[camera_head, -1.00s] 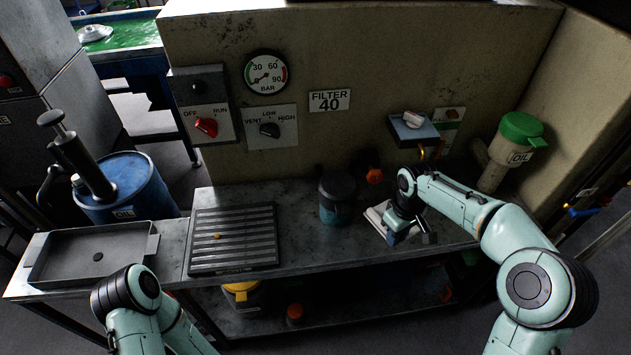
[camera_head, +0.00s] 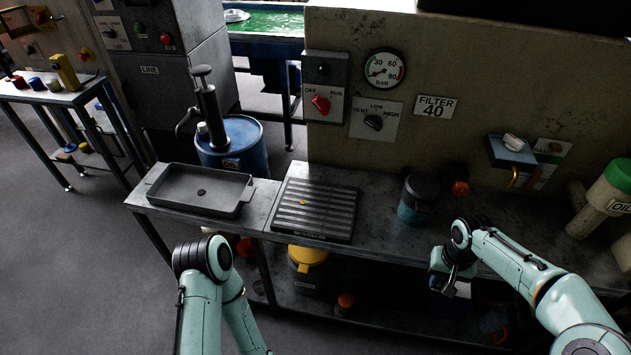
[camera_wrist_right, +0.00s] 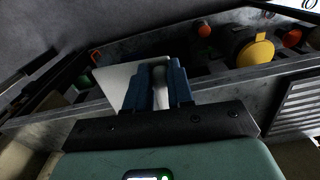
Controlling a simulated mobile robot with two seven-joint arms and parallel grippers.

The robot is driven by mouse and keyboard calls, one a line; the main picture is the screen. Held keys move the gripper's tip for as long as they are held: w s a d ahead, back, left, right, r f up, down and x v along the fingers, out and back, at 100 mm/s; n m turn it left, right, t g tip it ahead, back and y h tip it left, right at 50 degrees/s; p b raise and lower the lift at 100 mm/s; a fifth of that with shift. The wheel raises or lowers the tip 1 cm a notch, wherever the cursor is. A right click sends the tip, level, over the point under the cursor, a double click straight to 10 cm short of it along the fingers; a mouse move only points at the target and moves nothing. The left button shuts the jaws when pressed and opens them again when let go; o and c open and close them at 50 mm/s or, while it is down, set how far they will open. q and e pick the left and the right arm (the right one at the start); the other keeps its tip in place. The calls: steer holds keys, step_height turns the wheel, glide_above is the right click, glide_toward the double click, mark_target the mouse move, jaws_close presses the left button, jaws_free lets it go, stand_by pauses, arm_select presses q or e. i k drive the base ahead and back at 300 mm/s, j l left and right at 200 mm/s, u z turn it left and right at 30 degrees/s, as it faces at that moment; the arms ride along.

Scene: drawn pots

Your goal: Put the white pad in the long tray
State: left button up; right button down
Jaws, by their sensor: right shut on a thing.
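The white pad (camera_head: 462,289) is in my right gripper (camera_head: 446,278), in front of the bench's front edge and mostly hidden by the gripper in the head view. In the right wrist view the pad (camera_wrist_right: 116,84) shows as a flat pale plate with a light grip between the blue fingers (camera_wrist_right: 162,88), which are shut on it. The long tray (camera_head: 222,203) is a shallow grey pan with end handles at the bench's left end. It lies well to the left of my right gripper. My left arm shows at the lower left, but its gripper is out of view.
A ribbed rack (camera_head: 322,222) with a small orange bit lies right of the tray. A teal-and-black jar (camera_head: 418,200) stands on the bench. A blue drum (camera_head: 240,150) with a pump stands behind the tray.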

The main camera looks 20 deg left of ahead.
mark_target(209, 195)
steer(key=k+u, duration=0.15)
steer(key=u, duration=0.3)
steer(key=k+j+u, duration=0.1)
steer(key=u, duration=0.35)
steer(key=i+j+u, duration=0.3)
steer(key=i+j, duration=1)
steer(key=j, duration=0.15)
